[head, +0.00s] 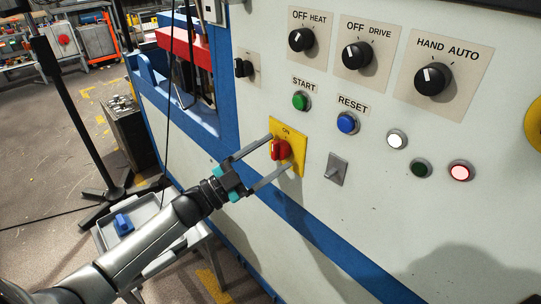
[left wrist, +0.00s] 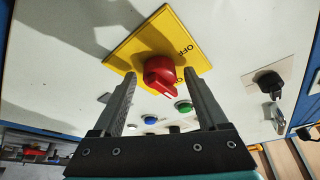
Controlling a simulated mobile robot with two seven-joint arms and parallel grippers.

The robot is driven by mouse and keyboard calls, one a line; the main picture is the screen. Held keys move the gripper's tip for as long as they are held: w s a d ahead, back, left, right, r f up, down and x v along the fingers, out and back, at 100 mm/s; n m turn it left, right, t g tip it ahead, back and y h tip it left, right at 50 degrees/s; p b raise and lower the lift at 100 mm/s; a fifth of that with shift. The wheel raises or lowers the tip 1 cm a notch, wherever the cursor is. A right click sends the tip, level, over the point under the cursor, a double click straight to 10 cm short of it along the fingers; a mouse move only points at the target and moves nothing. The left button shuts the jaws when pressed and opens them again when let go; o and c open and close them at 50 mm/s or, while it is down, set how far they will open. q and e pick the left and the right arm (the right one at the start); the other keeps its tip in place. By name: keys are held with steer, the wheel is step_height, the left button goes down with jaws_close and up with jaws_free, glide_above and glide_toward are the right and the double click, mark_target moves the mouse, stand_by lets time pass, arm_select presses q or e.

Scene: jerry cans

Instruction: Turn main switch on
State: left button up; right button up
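The main switch is a red rotary knob (head: 280,149) on a yellow plate (head: 290,132) on the white control panel. "ON" is printed above the knob in the head view. In the left wrist view the red knob (left wrist: 157,70) sits ahead, on the yellow plate (left wrist: 128,50), with "OFF" readable at one side. My left gripper (head: 279,152) is open, with one finger on each side of the knob. In the left wrist view the left gripper (left wrist: 161,80) shows a gap between its fingers and the knob. My right gripper is not in view.
A grey toggle switch (head: 336,169) is just right of the yellow plate. The green START button (head: 300,101) and blue RESET button (head: 347,123) sit above. Black rotary knobs line the panel's top. A grey tray (head: 107,237) with a blue object stands below my left arm.

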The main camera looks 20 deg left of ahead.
arm_select(q)
steer(key=shift+o, duration=0.3)
steer(key=shift+s+a+f, duration=0.1)
steer(key=v, duration=1.5)
steer(key=a+f+n+y, duration=0.3)
steer(key=f+n+y, duration=0.55)
steer(key=f, duration=0.85)
steer(key=s+d+f+n+g+y, duration=0.1)
steer(key=s+f+g+y, duration=0.2)
steer(key=f, duration=0.6)
steer(key=s+d+f+n+g+y, duration=0.1)
steer(key=s+f+n+g, duration=0.15)
steer(key=s+f, duration=0.5)
steer(key=s+d+f+g, duration=0.5)
steer(key=s+d+f, duration=0.1)
steer(key=s, duration=0.4)
steer(key=s+d+f+g, duration=0.6)
steer(key=s+f, duration=0.3)
steer(key=s, duration=0.2)
steer(key=shift+s+d+f, duration=0.15)
steer(key=shift+s+d, duration=0.1)
steer(key=shift+d, duration=0.05)
